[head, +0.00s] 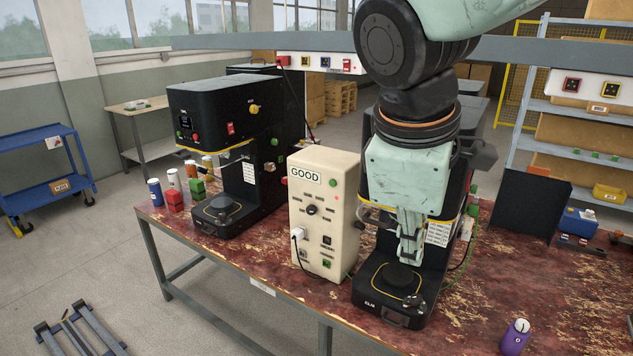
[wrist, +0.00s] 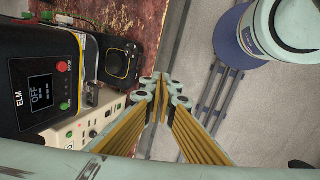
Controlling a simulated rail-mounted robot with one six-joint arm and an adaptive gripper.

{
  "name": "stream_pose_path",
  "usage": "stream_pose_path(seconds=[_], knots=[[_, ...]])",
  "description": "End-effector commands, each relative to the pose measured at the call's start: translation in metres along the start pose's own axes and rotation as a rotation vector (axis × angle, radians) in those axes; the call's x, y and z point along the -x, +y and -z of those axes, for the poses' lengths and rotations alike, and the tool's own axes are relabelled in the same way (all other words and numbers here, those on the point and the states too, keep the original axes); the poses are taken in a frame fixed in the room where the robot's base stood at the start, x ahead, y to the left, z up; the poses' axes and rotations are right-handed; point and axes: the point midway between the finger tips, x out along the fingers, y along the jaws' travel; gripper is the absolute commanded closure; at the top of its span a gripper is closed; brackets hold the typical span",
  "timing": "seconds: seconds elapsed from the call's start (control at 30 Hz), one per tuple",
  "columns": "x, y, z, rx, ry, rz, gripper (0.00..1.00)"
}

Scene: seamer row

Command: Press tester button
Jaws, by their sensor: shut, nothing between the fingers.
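The tester is a cream box (head: 318,180) marked GOOD, standing upright on the bench between two black machines. Its front carries a black knob (head: 312,210), a white plug (head: 298,233) and a green button (head: 326,263) low on the right. Part of the cream box shows at lower left in the wrist view (wrist: 78,131). My gripper (head: 409,252) is shut and empty, pointing down in front of the right machine, to the right of the tester and apart from its button. In the wrist view the closed fingertips (wrist: 162,88) meet at the centre.
A purple bottle (head: 515,336) stands at the bench's front right.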

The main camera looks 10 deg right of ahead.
Motion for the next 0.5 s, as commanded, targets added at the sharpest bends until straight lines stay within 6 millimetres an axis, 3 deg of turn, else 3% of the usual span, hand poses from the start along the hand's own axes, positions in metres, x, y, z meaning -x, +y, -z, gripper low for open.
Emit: stream_pose_path(seconds=[0.5], knots=[[-0.012,0.05,0.036,0.387,-0.098,-0.037,1.0]])
